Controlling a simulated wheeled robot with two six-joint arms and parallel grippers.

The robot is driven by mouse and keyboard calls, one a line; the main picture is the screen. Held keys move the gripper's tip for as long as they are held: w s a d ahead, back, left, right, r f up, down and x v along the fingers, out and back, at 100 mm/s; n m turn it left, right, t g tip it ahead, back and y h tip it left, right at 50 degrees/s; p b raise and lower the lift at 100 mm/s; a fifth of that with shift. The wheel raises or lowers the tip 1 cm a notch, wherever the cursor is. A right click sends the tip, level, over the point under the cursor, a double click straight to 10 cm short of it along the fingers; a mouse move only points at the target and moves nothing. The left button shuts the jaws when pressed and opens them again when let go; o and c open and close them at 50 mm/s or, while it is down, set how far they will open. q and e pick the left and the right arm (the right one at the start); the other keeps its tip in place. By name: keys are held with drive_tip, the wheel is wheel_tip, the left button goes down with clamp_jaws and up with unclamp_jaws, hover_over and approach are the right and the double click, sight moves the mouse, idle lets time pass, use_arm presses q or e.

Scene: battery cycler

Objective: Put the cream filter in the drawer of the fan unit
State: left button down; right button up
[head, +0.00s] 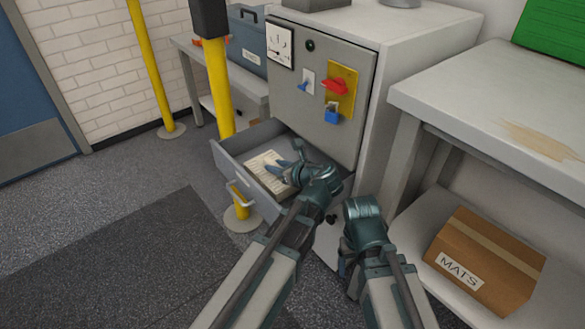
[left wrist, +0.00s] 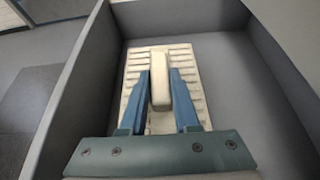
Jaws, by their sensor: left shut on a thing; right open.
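The cream filter (head: 262,162) is a ribbed, flat panel with a raised bar handle, seen inside the grey drawer (head: 229,170). The drawer is pulled out of the fan unit (head: 290,97). My left gripper (head: 284,169) reaches into the drawer and is shut on the filter's handle. In the left wrist view, the blue fingers lie on both sides of the handle of the filter (left wrist: 133,67), between the drawer walls (left wrist: 75,80). Whether the filter touches the drawer floor is unclear. My right gripper (head: 344,266) is open, low in front of the unit; its fingers are mostly hidden.
A yellow post (head: 217,85) stands close to the drawer's left side. On the right is a bench (head: 470,90) with a MATS box (head: 487,258) on its lower shelf. A red switch (head: 335,86) and blue padlock (head: 331,114) project from the unit's front.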

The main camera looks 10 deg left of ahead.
use_arm(q)
drive_tip(key=shift+w+d+r, duration=0.15)
drive_tip(key=shift+w+d, duration=0.6)
drive_tip(key=shift+w, duration=0.25)
drive_tip(key=w+d, duration=0.2)
drive_tip(key=w, duration=0.1)
drive_tip(key=shift+d, duration=0.15)
drive_tip(key=shift+s+f+b, duration=0.1)
drive_tip(key=shift+f+b, duration=0.6)
drive_tip(key=shift+f, duration=0.05)
drive_tip(key=shift+r, duration=0.1)
drive_tip(key=shift+f, duration=0.2)
drive_tip(key=c, duration=0.6)
unclamp_jaws()
drive_tip(key=shift+c, duration=0.2)
drive_tip(key=shift+r, duration=0.2)
